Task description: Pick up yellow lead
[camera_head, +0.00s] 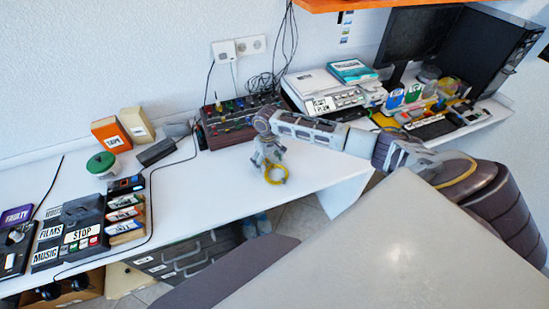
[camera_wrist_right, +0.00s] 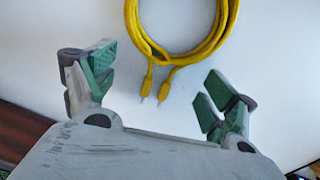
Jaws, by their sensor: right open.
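The yellow lead (camera_head: 276,174) is a coiled cable lying on the white desk, below the front of the mixer. In the right wrist view the yellow lead (camera_wrist_right: 185,52) shows as a loop at the top, with its two plug ends pointing down between my fingers. My right gripper (camera_head: 268,162) is over the desk at the coil's upper side. In the wrist view my right gripper (camera_wrist_right: 158,88) is open and empty, its green-padded fingers apart on either side of the plugs. My left gripper is not in view.
A dark mixer with coloured plugs (camera_head: 238,122) stands behind the gripper. A printer (camera_head: 325,94) stands to its right. The desk left of the lead (camera_head: 205,180) is clear.

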